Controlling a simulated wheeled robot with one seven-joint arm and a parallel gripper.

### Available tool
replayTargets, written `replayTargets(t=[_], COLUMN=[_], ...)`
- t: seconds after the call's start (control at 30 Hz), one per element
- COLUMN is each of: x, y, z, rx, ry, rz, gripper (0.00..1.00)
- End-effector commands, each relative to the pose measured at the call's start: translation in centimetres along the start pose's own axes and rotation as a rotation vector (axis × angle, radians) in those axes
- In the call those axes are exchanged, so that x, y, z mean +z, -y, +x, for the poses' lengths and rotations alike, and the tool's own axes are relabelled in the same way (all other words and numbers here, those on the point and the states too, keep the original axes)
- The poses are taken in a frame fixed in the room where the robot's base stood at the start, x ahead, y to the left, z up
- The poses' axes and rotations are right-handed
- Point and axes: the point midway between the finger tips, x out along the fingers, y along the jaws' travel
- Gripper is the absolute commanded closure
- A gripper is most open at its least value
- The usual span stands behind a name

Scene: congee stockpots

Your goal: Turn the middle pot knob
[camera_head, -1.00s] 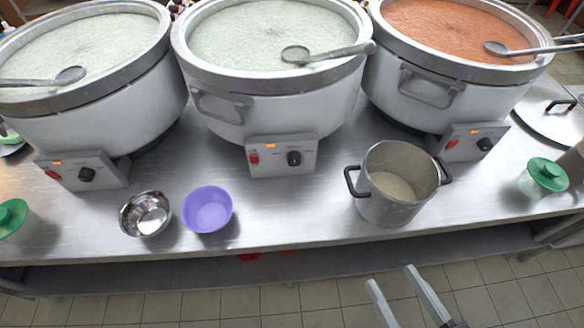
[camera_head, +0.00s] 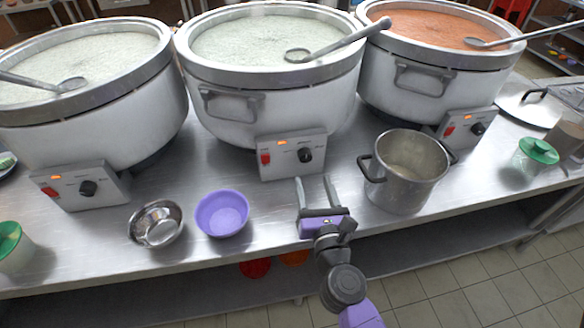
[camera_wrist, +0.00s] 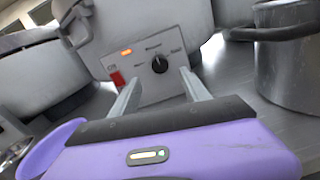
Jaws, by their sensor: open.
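The middle pot (camera_head: 262,75) is a large white stockpot of pale congee with a ladle on its rim. Its control panel (camera_head: 283,170) carries a black knob (camera_head: 305,155), an orange light and a red switch (camera_head: 265,159). The knob also shows in the wrist view (camera_wrist: 160,63), between and beyond my fingertips. My gripper (camera_head: 314,181) is open and empty in front of the panel, just below the knob and pointing at it. In the wrist view my gripper (camera_wrist: 158,88) has its two fingers apart. No contact with the knob shows.
A steel pot (camera_head: 402,172) stands close to the right of my gripper. A purple bowl (camera_head: 222,213) and a steel bowl (camera_head: 157,224) sit to the left. Other big pots flank the middle one, left (camera_head: 90,110) and right (camera_head: 435,85). Bare steel counter lies around the panel.

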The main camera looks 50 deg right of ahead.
Motion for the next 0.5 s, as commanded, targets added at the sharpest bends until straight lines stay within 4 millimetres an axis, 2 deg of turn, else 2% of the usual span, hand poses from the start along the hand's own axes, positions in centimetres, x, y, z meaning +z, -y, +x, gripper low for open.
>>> replayTargets(t=[0.2, 0.5], x=[0.2, 0.4], y=[0.0, 0.0], z=[0.7, 5.1], rx=[-0.001, 0.0], ry=[0.002, 0.003], rz=[0.074, 0.071], gripper=[0.45, 0.45])
